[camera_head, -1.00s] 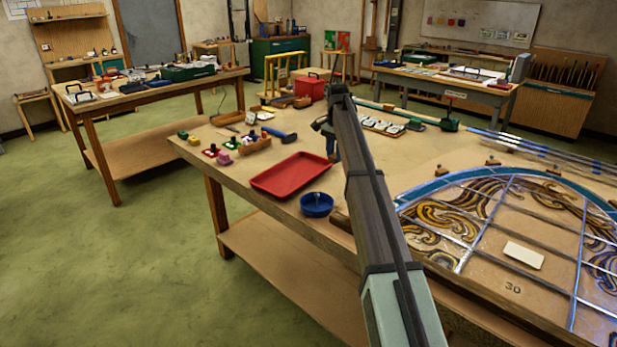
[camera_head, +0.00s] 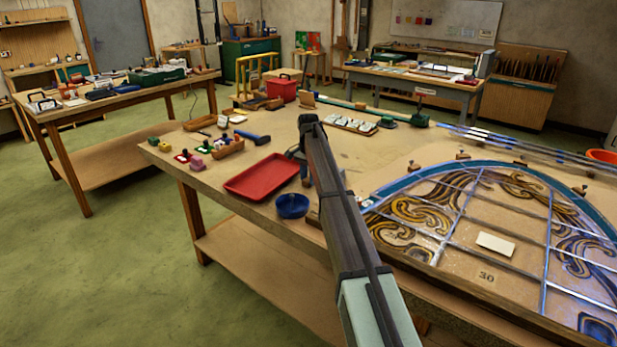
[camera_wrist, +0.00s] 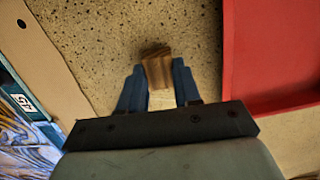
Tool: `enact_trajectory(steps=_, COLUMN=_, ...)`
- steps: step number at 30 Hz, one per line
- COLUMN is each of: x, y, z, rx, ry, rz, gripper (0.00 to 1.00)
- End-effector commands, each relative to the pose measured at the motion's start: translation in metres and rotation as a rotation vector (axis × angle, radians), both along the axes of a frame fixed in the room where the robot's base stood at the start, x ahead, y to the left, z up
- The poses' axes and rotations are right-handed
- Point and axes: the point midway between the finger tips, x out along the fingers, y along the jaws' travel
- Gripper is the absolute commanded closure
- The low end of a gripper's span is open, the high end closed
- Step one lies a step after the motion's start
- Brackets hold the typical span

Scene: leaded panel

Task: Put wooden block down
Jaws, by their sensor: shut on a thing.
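The wooden block (camera_wrist: 157,69) is brown with visible grain and sits between the two blue fingers of my gripper (camera_wrist: 158,84) in the wrist view. The fingers are shut on its sides, and its far end sticks out past the fingertips. Speckled tabletop lies beneath it; I cannot tell whether the block touches it. In the head view my gripper (camera_head: 306,174) points down over the workbench (camera_head: 345,140), just right of the red tray (camera_head: 262,178). The block cannot be made out there, behind my arm.
The red tray's edge (camera_wrist: 228,60) is close on the right in the wrist view. A blue bowl (camera_head: 292,206) stands near the bench's front edge. The leaded panel (camera_head: 440,215) lies to the right. Small tools and a red box (camera_head: 283,90) stand farther back.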

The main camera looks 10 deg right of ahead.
Motion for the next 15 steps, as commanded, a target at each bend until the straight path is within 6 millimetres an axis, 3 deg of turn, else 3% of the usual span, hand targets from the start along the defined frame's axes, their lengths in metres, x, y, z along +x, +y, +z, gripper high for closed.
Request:
enact_trajectory(steps=7, x=-0.0001, y=0.0000, z=-0.0033, rx=0.000, ry=0.001, rz=0.000, gripper=0.96)
enact_trajectory(steps=8, x=-0.0001, y=-0.0001, z=-0.0029, rx=0.000, ry=0.000, rz=0.000, gripper=0.65)
enact_trajectory(steps=15, x=0.0000, y=0.0000, z=-0.0025, rx=0.000, ry=0.000, rz=0.000, gripper=0.42)
